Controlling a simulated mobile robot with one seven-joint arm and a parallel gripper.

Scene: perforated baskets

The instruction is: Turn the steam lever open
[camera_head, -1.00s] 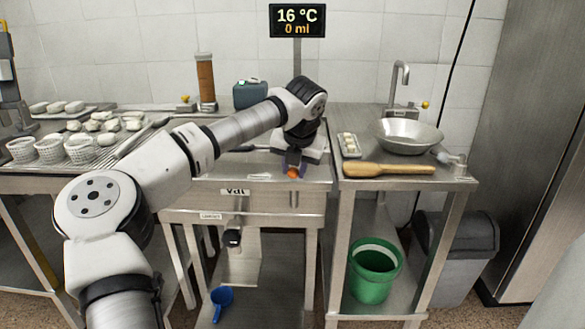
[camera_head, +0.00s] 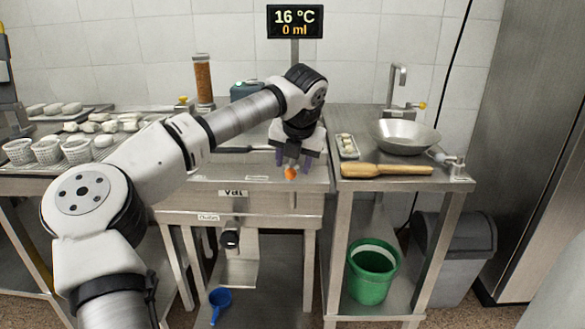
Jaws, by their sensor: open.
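A small orange knob (camera_head: 291,173) shows at the front of the steel vat (camera_head: 253,173). It looks like the end of the steam lever, but the lever's shaft is hidden or too small to make out. My gripper (camera_head: 293,163) points down right over the orange knob, with its fingers apart and one on each side just above it. I cannot tell whether a finger touches the knob. My wrist hides the part of the vat behind it. A display (camera_head: 295,21) above the vat reads 16 °C and 0 ml.
A steel table (camera_head: 455,185) on the right holds a wooden paddle (camera_head: 387,170), a metal bowl (camera_head: 407,137) and a small tray (camera_head: 348,148). White perforated baskets (camera_head: 48,151) stand on the left. A green bucket (camera_head: 372,272) and a blue scoop (camera_head: 219,298) sit below.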

